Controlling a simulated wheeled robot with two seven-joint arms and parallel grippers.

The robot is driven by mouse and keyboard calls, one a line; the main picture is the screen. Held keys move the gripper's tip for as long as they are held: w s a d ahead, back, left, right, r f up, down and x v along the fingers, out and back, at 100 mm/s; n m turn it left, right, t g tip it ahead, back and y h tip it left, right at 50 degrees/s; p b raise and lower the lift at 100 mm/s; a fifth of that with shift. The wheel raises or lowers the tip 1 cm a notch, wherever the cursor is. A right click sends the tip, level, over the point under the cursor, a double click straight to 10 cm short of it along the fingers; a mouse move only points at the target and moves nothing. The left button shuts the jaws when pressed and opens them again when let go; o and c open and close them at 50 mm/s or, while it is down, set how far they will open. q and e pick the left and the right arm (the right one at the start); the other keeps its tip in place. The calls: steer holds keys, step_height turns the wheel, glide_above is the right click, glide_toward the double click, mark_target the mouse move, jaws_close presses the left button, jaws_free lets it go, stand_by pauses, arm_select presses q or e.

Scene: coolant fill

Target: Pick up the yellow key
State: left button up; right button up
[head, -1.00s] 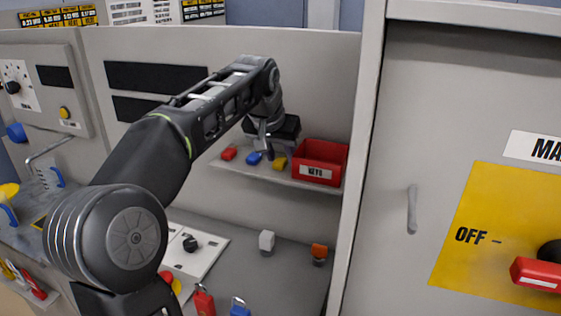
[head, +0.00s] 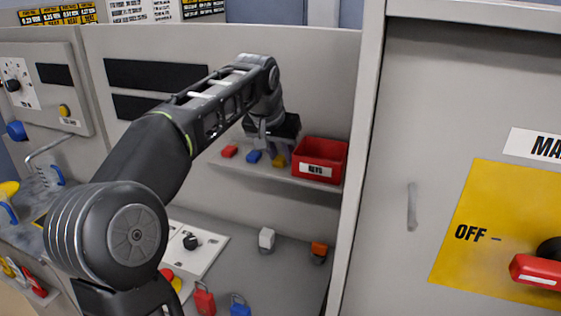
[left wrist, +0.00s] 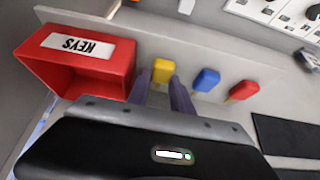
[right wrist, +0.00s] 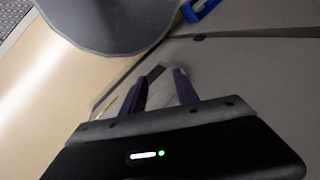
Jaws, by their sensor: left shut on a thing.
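The yellow key (head: 279,161) sits on the small shelf at the left of the red KEYS box. In the left wrist view the yellow key (left wrist: 163,69) shows between the fingertips of my left gripper (left wrist: 162,84). My left gripper (head: 277,150) is shut on it, reaching down from above, and partly hides it in the head view. The key still appears to be at shelf level. My right gripper (right wrist: 160,78) shows in the right wrist view, with its fingers apart and nothing clear between them.
A blue key (head: 254,157) and a red key (head: 229,151) lie left of the yellow one on the shelf (head: 240,168). The red KEYS box (head: 319,172) stands close on its right. A grey cabinet (head: 405,120) rises further right. Padlocks (head: 204,300) lie below.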

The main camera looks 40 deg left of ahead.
mark_target(280, 158)
arm_select(q)
jaws_close()
steer(key=shift+r, duration=0.1)
step_height(280, 158, up, 10)
steer(key=p, duration=0.1)
steer(key=shift+p, duration=0.35)
stand_by(1.9)
